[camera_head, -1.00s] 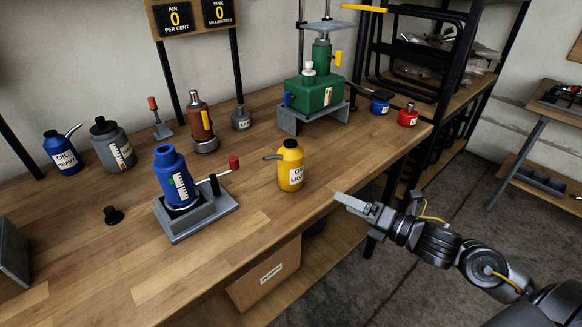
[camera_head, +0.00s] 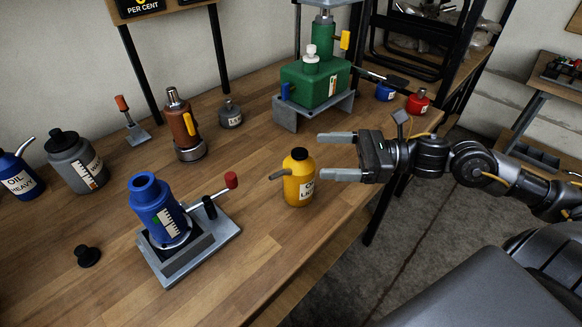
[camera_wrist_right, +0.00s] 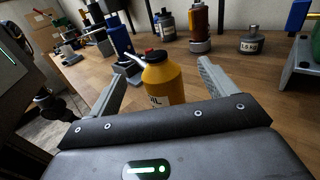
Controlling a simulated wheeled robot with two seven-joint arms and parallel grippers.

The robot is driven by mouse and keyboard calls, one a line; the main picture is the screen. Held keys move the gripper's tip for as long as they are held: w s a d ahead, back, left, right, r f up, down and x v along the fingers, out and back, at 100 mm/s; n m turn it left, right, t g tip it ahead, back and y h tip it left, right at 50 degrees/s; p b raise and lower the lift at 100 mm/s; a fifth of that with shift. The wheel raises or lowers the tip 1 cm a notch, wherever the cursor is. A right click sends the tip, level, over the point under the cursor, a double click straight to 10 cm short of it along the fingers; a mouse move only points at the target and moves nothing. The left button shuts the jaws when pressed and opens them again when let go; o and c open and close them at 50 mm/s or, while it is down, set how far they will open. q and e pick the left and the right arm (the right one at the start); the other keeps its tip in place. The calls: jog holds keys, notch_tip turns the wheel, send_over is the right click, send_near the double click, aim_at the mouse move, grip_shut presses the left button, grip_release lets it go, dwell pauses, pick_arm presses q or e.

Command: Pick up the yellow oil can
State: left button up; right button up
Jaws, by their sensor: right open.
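The yellow oil can (camera_head: 299,182) stands upright on the wooden workbench (camera_head: 240,270), with a dark cap and a grey spout pointing left. My right gripper (camera_head: 338,156) is open and empty. Its fingers point left, just right of the can's upper part in the head view. In the right wrist view the can (camera_wrist_right: 163,84) shows ahead, between the two open fingers (camera_wrist_right: 158,88); its lower part is hidden by the gripper body. I cannot tell whether a finger touches it. My left gripper is not in view.
A blue bottle in a grey stand with a red-knobbed lever (camera_head: 230,180) is left of the can. A green pump (camera_head: 315,83) stands behind it. Blue (camera_head: 385,91) and red (camera_head: 417,101) small cans sit at the back right. Bare bench lies in front of the can.

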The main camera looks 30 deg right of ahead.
aim_at(298, 183)
jog(key=f, duration=0.1)
jog(key=s+f, duration=0.1)
jog(key=shift+d+f, duration=0.15)
jog(key=shift+f, duration=0.2)
notch_tip(298, 183, down, 5)
jog(key=shift+w+f, duration=0.15)
jog(key=shift+f, duration=0.05)
jog(key=shift+w+a+r+p, duration=0.15)
jog(key=shift+a+r+p, duration=0.05)
jog(key=shift+a+p, duration=0.1)
jog(key=shift+w+a+f, duration=0.15)
jog(key=shift+w+a, duration=0.2)
jog(key=shift+a, duration=0.15)
jog(key=shift+w+a, duration=0.1)
jog(key=shift+a, duration=0.2)
jog(key=p+x, duration=0.1)
jog(key=x, duration=0.1)
jog(key=p+x, duration=0.1)
jog(key=x, duration=0.1)
jog(key=shift+w+a+r, duration=0.15)
jog(key=shift+a+r, duration=0.05)
jog(key=shift+a, duration=0.05)
jog(key=shift+w+a+f, duration=0.1)
jog(key=shift+a+f, duration=0.05)
jog(key=shift+a, duration=0.05)
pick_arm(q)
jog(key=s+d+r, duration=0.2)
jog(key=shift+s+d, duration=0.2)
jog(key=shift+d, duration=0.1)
